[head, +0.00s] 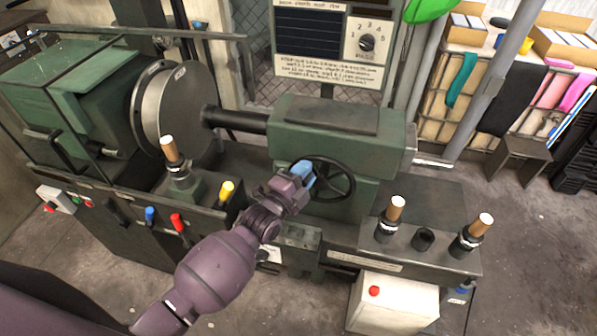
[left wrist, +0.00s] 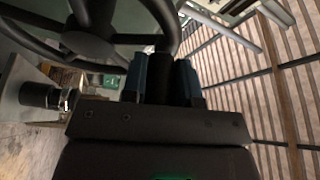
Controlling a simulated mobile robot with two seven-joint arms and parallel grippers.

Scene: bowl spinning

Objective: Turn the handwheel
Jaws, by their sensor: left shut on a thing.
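The black handwheel (head: 349,178) sits on the front of the green tailstock housing (head: 330,140) of the machine in the head view. My left gripper (head: 303,172), with blue fingertips, is at the wheel's left rim and shut on it. In the left wrist view the wheel's dark rim and spokes (left wrist: 88,42) show at the upper left. There the blue fingers of my left gripper (left wrist: 161,75) close around a dark part of the wheel; the exact contact is partly hidden. My right gripper is in neither view.
Wooden-topped handles (head: 396,208) stand on the bed right of the wheel. A white box with a red button (head: 395,305) stands below. Coloured levers (head: 178,222) line the machine's front at left. A round chuck (head: 185,108) is at the back left. Open floor lies at the right.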

